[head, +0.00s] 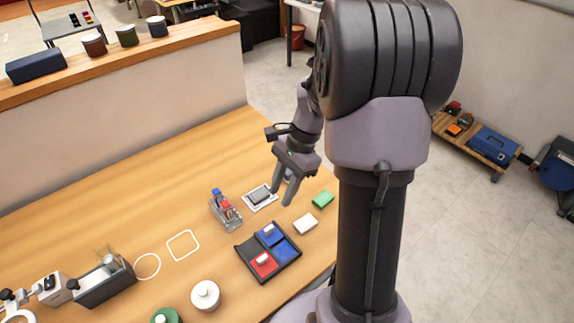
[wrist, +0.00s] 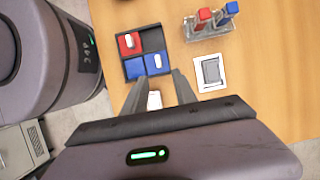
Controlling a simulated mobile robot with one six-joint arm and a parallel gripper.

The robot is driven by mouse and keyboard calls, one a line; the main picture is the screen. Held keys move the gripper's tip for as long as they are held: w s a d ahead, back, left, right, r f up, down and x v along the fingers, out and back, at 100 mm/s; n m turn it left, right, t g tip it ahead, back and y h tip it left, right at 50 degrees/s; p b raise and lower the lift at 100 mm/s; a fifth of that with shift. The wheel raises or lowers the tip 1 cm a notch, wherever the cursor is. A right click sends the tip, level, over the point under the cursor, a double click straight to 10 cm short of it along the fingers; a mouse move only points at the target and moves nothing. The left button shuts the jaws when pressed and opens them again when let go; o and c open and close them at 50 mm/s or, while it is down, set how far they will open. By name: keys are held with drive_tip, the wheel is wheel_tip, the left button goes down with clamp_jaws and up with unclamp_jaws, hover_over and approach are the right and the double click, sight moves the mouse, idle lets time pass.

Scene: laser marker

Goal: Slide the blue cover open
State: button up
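A dark tray (head: 241,251) with a two-by-two layout lies on the table; it also shows in the wrist view (wrist: 147,52). The blue cover (head: 264,239) bears a white handle and sits in one square; it also shows in the wrist view (wrist: 151,70). A plain blue square (head: 287,250) adjoins it.
A white block (head: 305,224) and a green block (head: 323,199) lie right of the tray. A grey plate on a white sheet (head: 260,198) and a clear holder with red and blue pieces (head: 226,211) stand behind it. A white lidded jar (head: 205,296) stands left.

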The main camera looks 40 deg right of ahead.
drive_tip(key=p+v, duration=0.1)
drive_tip(key=v, duration=0.4)
drive_tip(key=shift+d+r, duration=0.2)
drive_tip(key=shift+r, duration=0.15)
